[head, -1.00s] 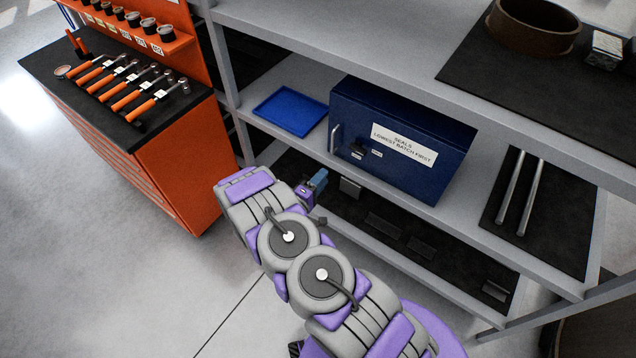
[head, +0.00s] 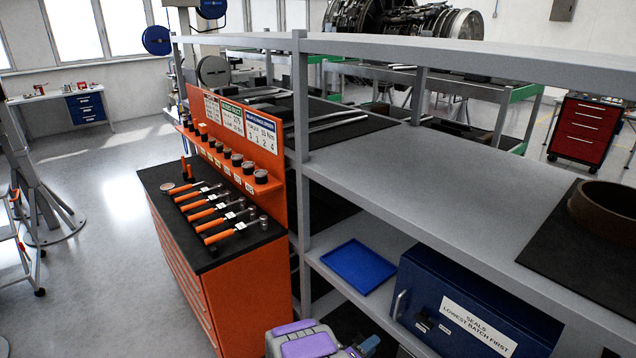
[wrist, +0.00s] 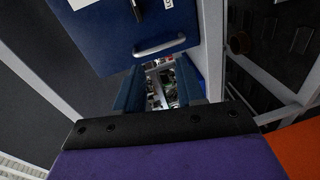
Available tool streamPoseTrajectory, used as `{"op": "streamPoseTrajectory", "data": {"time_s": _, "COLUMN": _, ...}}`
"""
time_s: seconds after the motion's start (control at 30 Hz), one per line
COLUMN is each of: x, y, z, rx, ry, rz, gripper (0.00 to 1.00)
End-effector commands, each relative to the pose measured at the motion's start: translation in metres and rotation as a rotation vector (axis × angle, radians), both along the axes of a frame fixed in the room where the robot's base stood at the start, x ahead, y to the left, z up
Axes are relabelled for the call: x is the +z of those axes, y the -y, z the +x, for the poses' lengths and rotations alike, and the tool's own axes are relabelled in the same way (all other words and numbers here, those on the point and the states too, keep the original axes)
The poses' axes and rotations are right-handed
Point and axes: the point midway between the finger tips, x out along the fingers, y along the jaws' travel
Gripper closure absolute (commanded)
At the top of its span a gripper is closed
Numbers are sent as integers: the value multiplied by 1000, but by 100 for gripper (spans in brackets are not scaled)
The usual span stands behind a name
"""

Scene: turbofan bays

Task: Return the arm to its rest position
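My arm shows only as grey and purple links at the bottom edge of the head view, and most of it is out of frame. A small part of my gripper (head: 368,346) shows there, beside and below the handle of the blue seals cabinet (head: 480,310). In the wrist view, the two blue fingers of my gripper (wrist: 160,82) stand apart with a gap between them. No held object is visible in the gap. The cabinet's handle (wrist: 160,47) is just beyond the fingers.
A grey shelf unit (head: 440,190) stands close to the arm, with an empty blue tray (head: 358,266) beside the cabinet. An orange tool cart (head: 190,275) with several wrenches stands left of the shelf. Open floor (head: 110,235) lies further left.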

Motion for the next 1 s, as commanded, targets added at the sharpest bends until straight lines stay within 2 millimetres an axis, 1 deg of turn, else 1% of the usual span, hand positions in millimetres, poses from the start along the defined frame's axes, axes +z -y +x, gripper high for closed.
{"op": "streamPoseTrajectory", "data": {"time_s": 0.03, "x": 3, "y": -8, "z": 10, "rx": 13, "ry": 12, "rz": 85, "gripper": 62}}
{"op": "streamPoseTrajectory", "data": {"time_s": 0.1, "x": 5, "y": -22, "z": 22, "rx": 36, "ry": 18, "rz": 213, "gripper": 62}}
{"op": "streamPoseTrajectory", "data": {"time_s": 0.17, "x": 8, "y": -35, "z": 32, "rx": 56, "ry": 21, "rz": 323, "gripper": 62}}
{"op": "streamPoseTrajectory", "data": {"time_s": 0.3, "x": 24, "y": -66, "z": 49, "rx": 99, "ry": 23, "rz": 564, "gripper": 62}}
{"op": "streamPoseTrajectory", "data": {"time_s": 0.37, "x": 32, "y": -80, "z": 53, "rx": 119, "ry": 14, "rz": 660, "gripper": 62}}
{"op": "streamPoseTrajectory", "data": {"time_s": 0.47, "x": 50, "y": -101, "z": 55, "rx": 147, "ry": -4, "rz": 810, "gripper": 62}}
{"op": "streamPoseTrajectory", "data": {"time_s": 0.53, "x": 65, "y": -115, "z": 55, "rx": 164, "ry": -21, "rz": 908, "gripper": 62}}
{"op": "streamPoseTrajectory", "data": {"time_s": 0.67, "x": 93, "y": -139, "z": 46, "rx": 192, "ry": -68, "rz": 1072, "gripper": 62}}
{"op": "streamPoseTrajectory", "data": {"time_s": 0.73, "x": 110, "y": -149, "z": 36, "rx": 204, "ry": -101, "rz": 1148, "gripper": 62}}
{"op": "streamPoseTrajectory", "data": {"time_s": 0.87, "x": 138, "y": -163, "z": 12, "rx": 210, "ry": -175, "rz": 1273, "gripper": 62}}
{"op": "streamPoseTrajectory", "data": {"time_s": 1.0, "x": 170, "y": -171, "z": -23, "rx": 202, "ry": -261, "rz": 1376, "gripper": 62}}
